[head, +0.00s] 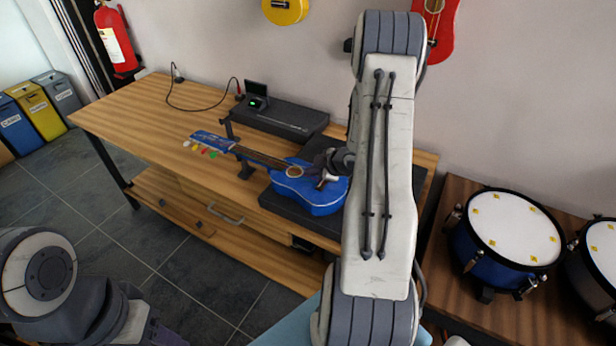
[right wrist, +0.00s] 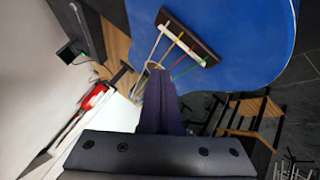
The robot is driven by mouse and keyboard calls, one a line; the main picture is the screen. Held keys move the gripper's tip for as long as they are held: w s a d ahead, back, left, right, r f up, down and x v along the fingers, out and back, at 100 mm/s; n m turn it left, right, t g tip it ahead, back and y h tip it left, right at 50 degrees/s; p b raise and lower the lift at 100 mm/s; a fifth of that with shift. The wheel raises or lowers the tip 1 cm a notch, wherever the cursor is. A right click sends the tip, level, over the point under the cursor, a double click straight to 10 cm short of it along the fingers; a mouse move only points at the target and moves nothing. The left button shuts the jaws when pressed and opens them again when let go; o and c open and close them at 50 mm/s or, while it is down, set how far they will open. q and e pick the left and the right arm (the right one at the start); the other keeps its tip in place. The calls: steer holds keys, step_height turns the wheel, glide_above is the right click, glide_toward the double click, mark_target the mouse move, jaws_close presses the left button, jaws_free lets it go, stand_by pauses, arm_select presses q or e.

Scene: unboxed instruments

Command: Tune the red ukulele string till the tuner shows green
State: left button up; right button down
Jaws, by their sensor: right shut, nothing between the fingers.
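The blue ukulele (head: 318,196) lies on a dark mat on the workbench, its neck on a support and its headstock to the left. Coloured tuning pegs (head: 204,151) line the headstock, a red one among them. A small tuner (head: 257,90) stands behind with a green glow low on it; its reading is too small to make out. My right gripper (head: 324,176) is shut and empty above the body. In the right wrist view its shut fingers (right wrist: 158,80) are over the coloured strings near the bridge (right wrist: 187,38); I cannot tell whether they touch. My left arm shows at lower left, its fingertips out of sight.
A black case-like unit (head: 281,120) stands behind the neck, with a cable running over the bench (head: 150,105). The bench's left end is clear. Drums (head: 512,228) stand on a wooden surface at right. My right arm hides part of the mat.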

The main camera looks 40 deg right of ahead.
mark_target(311, 178)
steer(key=shift+r+p, duration=0.75)
step_height(311, 178, up, 5)
steer(key=p, duration=0.4)
steer(key=shift+p, duration=0.35)
stand_by(1.8)
